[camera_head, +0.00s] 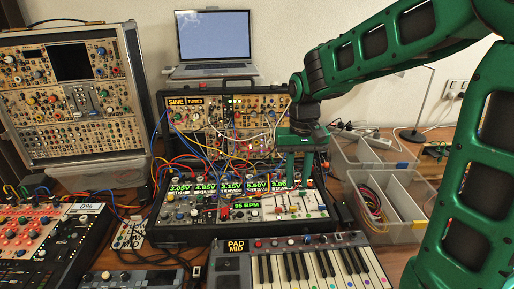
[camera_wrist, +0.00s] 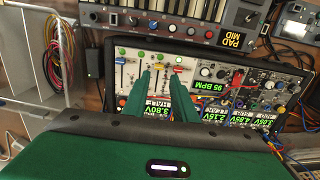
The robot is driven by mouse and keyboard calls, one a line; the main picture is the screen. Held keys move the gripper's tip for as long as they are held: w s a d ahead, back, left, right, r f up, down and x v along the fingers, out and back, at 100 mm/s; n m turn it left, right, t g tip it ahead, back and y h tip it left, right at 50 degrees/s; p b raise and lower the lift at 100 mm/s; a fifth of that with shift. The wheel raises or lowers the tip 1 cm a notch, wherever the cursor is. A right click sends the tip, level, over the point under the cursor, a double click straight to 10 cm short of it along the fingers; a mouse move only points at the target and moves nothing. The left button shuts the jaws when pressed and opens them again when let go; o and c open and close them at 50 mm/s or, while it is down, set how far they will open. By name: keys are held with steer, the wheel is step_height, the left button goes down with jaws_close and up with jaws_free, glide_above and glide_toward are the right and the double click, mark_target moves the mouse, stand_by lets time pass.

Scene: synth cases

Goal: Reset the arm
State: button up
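My green arm reaches in from the right in the head view. My gripper (camera_head: 293,183) points down over the right part of the lower synth case (camera_head: 178,236), near its sliders. In the wrist view, my gripper (camera_wrist: 152,72) shows two green fingers with a gap between them and nothing held. The slider panel (camera_wrist: 130,70) and a display reading 3.80V (camera_wrist: 158,110) lie beneath and between the fingers. I cannot tell whether the fingertips touch the panel.
An upper synth case (camera_head: 215,140) with patch cables stands behind, below a laptop (camera_head: 214,37). A keyboard (camera_head: 318,268) lies in front. Clear bins (camera_head: 408,192) with cables stand right. A large synth case (camera_head: 75,90) and a red-panelled unit (camera_head: 35,235) crowd the left.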

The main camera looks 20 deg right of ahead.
steer(key=s+d+m, duration=0.2)
steer(key=s+d, duration=0.5)
steer(key=s, duration=0.5)
steer(key=s+d+m, duration=0.2)
steer(key=s+d, duration=0.5)
steer(key=s, duration=0.6)
steer(key=shift+d, duration=0.15)
steer(key=shift+w, duration=0.1)
steer(key=shift+w+f, duration=0.25)
steer(key=shift+w, duration=0.35)
